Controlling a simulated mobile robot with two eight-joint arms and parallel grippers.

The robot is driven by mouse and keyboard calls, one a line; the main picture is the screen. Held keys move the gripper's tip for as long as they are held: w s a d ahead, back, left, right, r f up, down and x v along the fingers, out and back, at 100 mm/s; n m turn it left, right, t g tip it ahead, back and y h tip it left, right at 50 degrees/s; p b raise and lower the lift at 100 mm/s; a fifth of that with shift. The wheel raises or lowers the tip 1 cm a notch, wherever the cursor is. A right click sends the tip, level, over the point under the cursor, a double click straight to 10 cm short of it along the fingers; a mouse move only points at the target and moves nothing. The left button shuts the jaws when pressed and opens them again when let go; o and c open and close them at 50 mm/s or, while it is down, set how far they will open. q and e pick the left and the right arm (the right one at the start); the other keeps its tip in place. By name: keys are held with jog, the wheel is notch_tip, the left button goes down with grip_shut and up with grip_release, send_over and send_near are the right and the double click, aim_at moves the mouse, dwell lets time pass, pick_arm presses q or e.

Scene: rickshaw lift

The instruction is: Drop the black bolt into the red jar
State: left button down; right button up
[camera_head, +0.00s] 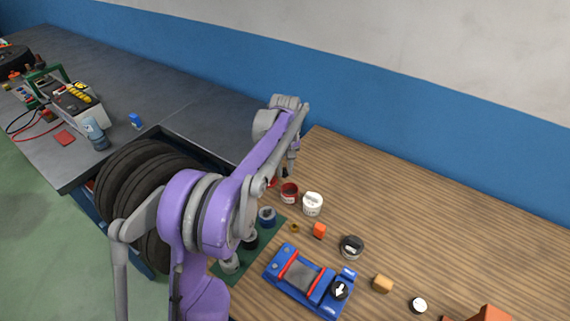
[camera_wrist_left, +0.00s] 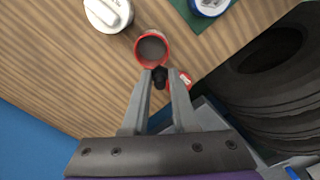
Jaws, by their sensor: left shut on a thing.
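My left gripper (camera_wrist_left: 160,76) is shut on the black bolt (camera_wrist_left: 160,80), a small dark piece between its fingertips. The open red jar (camera_wrist_left: 152,44) with a grey inside lies just beyond the fingertips in the left wrist view. The bolt appears close to the jar's near rim; I cannot tell its height above it. In the head view the red jar (camera_head: 289,193) stands on the wooden table, with my left gripper (camera_head: 286,172) near it at its upper left. The bolt is too small to make out there. My right gripper is not in view.
A white jar (camera_head: 312,204) stands beside the red jar, and a blue jar (camera_head: 267,217) is on the green mat. A red item (camera_wrist_left: 180,79) is partly hidden behind the fingers. Black tyres (camera_head: 140,190) stand at left. The wooden table's far right is clear.

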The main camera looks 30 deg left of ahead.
aim_at(285, 168)
pick_arm(q)
jog(key=shift+s+f, duration=0.1)
jog(key=shift+f, duration=0.4)
jog(key=c, duration=0.6)
grip_release()
notch_tip(285, 168, up, 11)
jog(key=shift+f, duration=0.1)
